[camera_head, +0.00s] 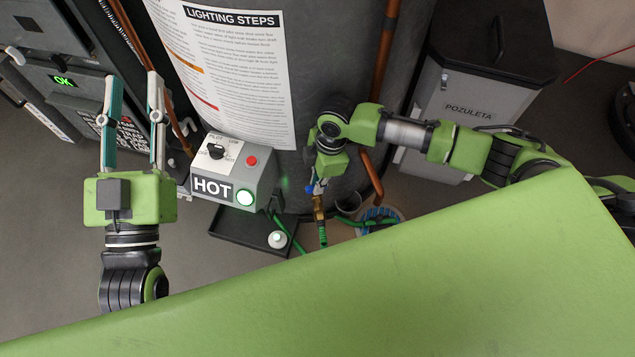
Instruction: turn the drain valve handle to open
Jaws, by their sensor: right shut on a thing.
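The drain valve (319,207) is a small brass fitting low on the front of the grey tank, with a green hose hanging from its end. A bit of its blue handle (310,188) shows just at the fingers of my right gripper (317,182). My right gripper reaches down from above and is shut on the handle; its fingers and wrist hide most of the handle, so its angle is hard to tell. My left gripper (133,80) is open and empty, its fingers pointing up the picture, left of the control box and away from the valve.
The tank (340,60) carries a lighting-steps sheet (235,65). A grey control box (235,170) with a HOT label and lit green button stands left of the valve. Below are a dark tray (245,232) and a bucket (380,218). A lidded bin (465,105) stands right.

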